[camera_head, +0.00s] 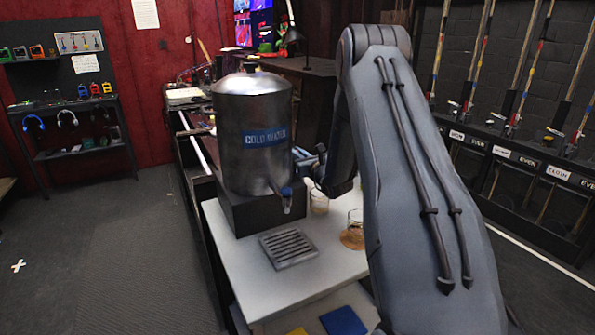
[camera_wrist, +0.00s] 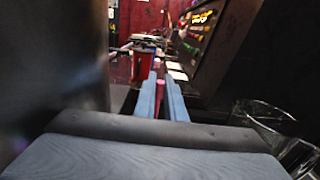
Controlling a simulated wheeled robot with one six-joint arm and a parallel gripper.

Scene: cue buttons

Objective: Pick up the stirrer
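I cannot make out a stirrer for certain in either view. My gripper (camera_wrist: 160,82) shows in the wrist view as two blue-grey fingers pointing away, with a narrow reddish strip between them. I cannot tell whether that strip is a held thing or background. In the head view, the end of my arm is beside the metal water dispenser (camera_head: 252,115), at its right, above the white counter (camera_head: 300,290).
A slotted drip tray (camera_head: 288,247) lies in front of the dispenser. Yellow and blue pieces (camera_head: 344,321) are at the counter's near edge. In the wrist view, a dark bulk fills the left, and clear glass (camera_wrist: 285,130) is close at the right. Floor at left is open.

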